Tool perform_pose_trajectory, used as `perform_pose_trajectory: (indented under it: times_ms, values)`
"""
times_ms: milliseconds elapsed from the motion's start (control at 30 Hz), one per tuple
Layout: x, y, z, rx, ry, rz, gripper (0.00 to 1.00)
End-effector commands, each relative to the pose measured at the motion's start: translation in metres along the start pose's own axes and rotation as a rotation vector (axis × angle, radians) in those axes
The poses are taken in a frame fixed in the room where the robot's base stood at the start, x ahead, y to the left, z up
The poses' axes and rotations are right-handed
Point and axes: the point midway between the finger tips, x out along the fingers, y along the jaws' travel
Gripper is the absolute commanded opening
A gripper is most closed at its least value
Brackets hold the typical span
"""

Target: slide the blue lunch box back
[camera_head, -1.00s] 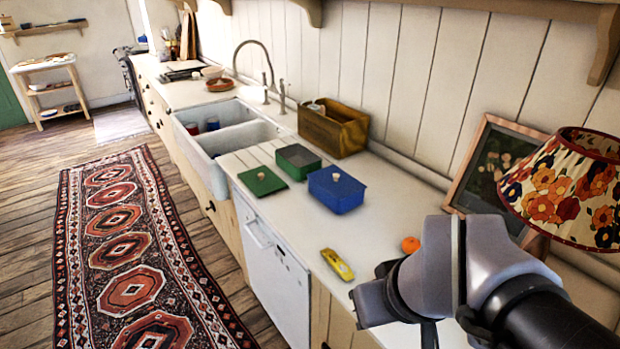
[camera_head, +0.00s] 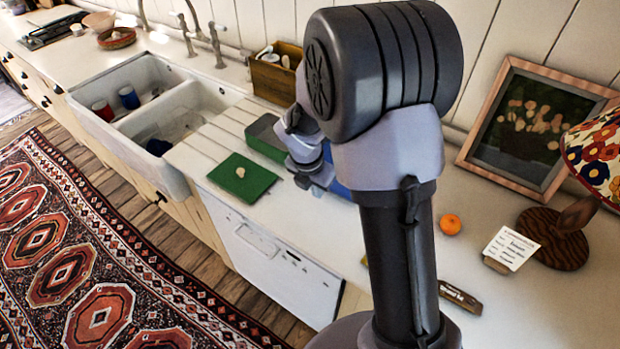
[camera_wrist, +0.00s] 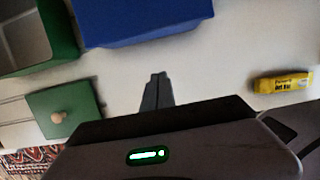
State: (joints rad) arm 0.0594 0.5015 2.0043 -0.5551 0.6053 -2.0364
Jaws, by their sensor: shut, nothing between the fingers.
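The blue lunch box (camera_wrist: 140,22) is at the top of the wrist view, with its near side toward my gripper. In the head view my arm hides most of it, and only a blue strip (camera_head: 338,186) shows. My gripper (camera_wrist: 157,76) is shut and empty. Its fingertips point at the box's near side, with a strip of counter appearing between them in the picture. In the head view the fingertips cannot be made out behind my wrist.
A green open box (camera_head: 264,138) stands left of the lunch box, with a green knobbed lid (camera_head: 242,177) before it. A wooden crate (camera_head: 272,82) is behind. A yellow packet (camera_wrist: 283,82), an orange (camera_head: 450,224), a brown bar (camera_head: 460,297) and a card (camera_head: 511,248) lie rightward.

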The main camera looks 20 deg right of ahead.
Motion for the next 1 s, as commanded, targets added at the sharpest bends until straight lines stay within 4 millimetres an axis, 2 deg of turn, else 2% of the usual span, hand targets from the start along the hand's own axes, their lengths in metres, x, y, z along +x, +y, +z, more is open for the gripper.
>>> perform_pose_trajectory:
  times_ms: [33,233,333,500,900,1000]
  values:
    - [0.016,0.000,-0.001,0.000,0.001,-0.001,0.00]
    - [0.059,0.000,-0.002,0.002,0.001,-0.001,0.00]
    - [0.059,0.000,0.018,0.005,-0.001,0.002,0.00]
    - [0.061,0.000,0.035,0.004,-0.001,0.001,0.00]
    - [0.061,0.000,0.040,0.003,0.000,0.001,0.00]
    - [0.058,0.000,0.052,0.005,0.001,-0.001,0.00]
